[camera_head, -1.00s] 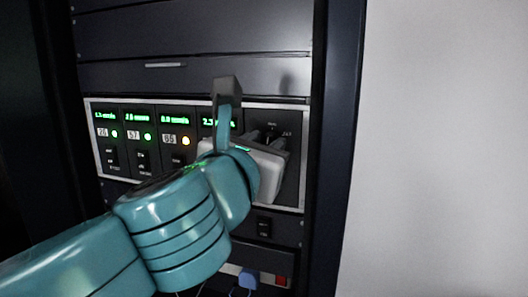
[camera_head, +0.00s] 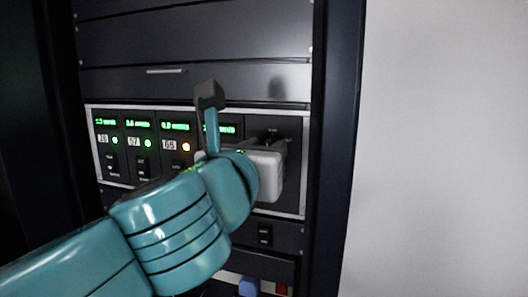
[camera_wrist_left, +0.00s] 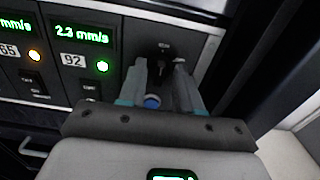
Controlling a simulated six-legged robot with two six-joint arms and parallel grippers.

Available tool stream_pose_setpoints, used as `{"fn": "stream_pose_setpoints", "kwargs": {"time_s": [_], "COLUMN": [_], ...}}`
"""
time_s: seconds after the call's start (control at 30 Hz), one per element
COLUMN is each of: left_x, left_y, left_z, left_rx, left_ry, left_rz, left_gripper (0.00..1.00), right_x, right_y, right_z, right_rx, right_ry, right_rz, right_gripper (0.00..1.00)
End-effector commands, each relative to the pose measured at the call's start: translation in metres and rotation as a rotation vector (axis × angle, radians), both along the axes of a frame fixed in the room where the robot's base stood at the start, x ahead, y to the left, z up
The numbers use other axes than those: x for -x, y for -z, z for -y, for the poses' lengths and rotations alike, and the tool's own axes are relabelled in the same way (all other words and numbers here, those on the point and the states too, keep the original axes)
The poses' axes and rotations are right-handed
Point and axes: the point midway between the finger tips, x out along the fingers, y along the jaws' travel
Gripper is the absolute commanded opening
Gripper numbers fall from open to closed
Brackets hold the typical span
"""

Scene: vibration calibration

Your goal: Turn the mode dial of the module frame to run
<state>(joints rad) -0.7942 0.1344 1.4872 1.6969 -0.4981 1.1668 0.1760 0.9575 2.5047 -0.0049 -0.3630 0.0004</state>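The module frame (camera_head: 300,192) is a light-edged panel in a dark rack, with several lit green displays. The mode dial shows in the wrist view as a small dark knob (camera_wrist_left: 163,65) under a tiny label at the panel's right end. Its setting is too small to read. My left gripper (camera_head: 284,145) is in front of this end and hides much of the dial in the head view. In the wrist view my left gripper (camera_wrist_left: 162,68) has its two grey fingers apart, one on each side of the knob. Contact cannot be made out. My right gripper is not in view.
A green lamp (camera_wrist_left: 102,67) and a 2.3 mm/s display (camera_wrist_left: 82,33) are left of the dial. A dark switch (camera_head: 264,235) sits below the frame, with a blue part (camera_head: 248,287) and a red part (camera_head: 282,289) lower down. A pale wall (camera_head: 435,150) is at right.

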Motion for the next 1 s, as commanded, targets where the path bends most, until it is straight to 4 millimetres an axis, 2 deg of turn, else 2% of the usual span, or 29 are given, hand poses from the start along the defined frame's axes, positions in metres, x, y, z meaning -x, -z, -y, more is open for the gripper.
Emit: {"fn": "stream_pose_setpoints", "kwargs": {"time_s": [0.27, 0.43, 0.57, 0.8, 1.0], "left_x": [0.0, 0.015, 0.044, 0.106, 0.142], "left_y": [0.0, 0.001, 0.001, 0.001, 0.0], "left_z": [0.0, -0.005, -0.014, -0.034, -0.045], "left_rx": [-0.001, 0.0, 0.002, 0.003, 0.003], "left_ry": [0.0, 0.001, 0.003, 0.005, 0.004], "left_rz": [0.0, 0.002, 0.004, 0.005, 0.005], "left_gripper": [0.36, 0.36, 0.36, 0.36, 0.36], "right_x": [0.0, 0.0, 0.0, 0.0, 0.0], "right_y": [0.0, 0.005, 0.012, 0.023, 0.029], "right_z": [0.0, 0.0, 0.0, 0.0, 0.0], "right_rx": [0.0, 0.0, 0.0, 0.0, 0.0], "right_ry": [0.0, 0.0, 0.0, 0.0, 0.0], "right_rz": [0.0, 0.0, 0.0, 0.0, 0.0], "right_gripper": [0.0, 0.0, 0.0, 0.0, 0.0]}}
